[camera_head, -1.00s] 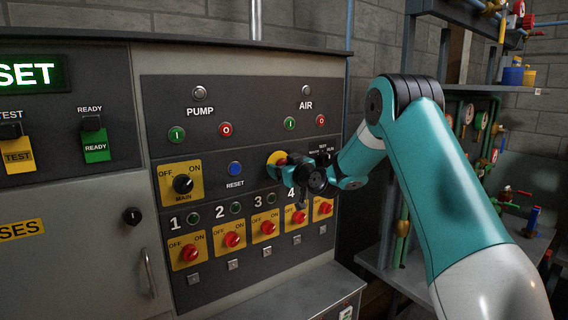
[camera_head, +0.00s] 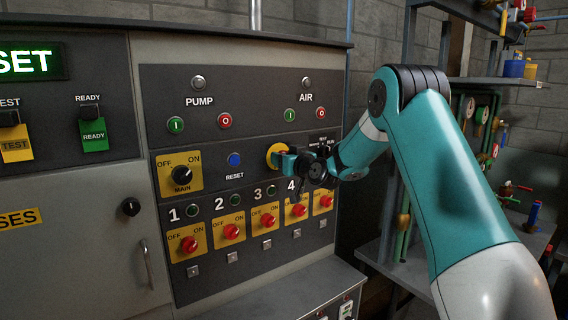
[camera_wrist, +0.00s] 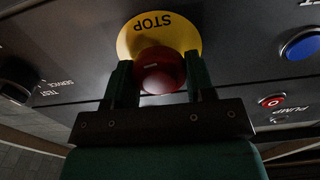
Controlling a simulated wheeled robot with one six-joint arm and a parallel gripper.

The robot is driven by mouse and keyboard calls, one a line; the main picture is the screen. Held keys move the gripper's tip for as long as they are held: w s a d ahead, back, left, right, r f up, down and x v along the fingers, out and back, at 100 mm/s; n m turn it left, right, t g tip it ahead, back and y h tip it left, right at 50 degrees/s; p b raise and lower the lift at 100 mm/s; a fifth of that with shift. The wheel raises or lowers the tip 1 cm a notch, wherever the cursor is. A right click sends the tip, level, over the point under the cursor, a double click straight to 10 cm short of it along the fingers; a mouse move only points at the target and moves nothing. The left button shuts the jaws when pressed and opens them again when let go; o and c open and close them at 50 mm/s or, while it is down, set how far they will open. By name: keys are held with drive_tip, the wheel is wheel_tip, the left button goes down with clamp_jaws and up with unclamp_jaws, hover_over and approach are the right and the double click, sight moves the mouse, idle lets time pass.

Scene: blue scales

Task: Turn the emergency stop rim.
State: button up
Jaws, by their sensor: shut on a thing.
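The emergency stop is a red mushroom button (camera_wrist: 160,70) on a round yellow plate (camera_wrist: 188,36) marked STOP, upside down in the wrist view. In the head view its yellow plate (camera_head: 272,154) shows at the right of the panel, and my gripper hides most of the red button. My gripper (camera_wrist: 158,82) is shut on the red rim, with one finger on each side of it. In the head view my gripper (camera_head: 284,161) reaches the button from the right.
The blue RESET button (camera_head: 235,159) is left of the stop. A row of red switches (camera_head: 231,231) on yellow plates lies below. Green and red PUMP and AIR buttons (camera_head: 290,115) are above. A ledge (camera_head: 270,295) juts out below the panel.

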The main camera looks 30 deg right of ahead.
drive_tip(key=m+b, duration=0.2)
drive_tip(key=m, duration=0.2)
drive_tip(key=shift+m, duration=0.4)
idle(0.4)
drive_tip(key=o, duration=0.9)
drive_tip(key=shift+o, duration=0.2)
drive_tip(key=s+b, duration=0.8)
drive_tip(key=s, duration=0.9)
drive_tip(key=shift+s+d, duration=0.2)
drive_tip(key=shift+d, duration=0.15)
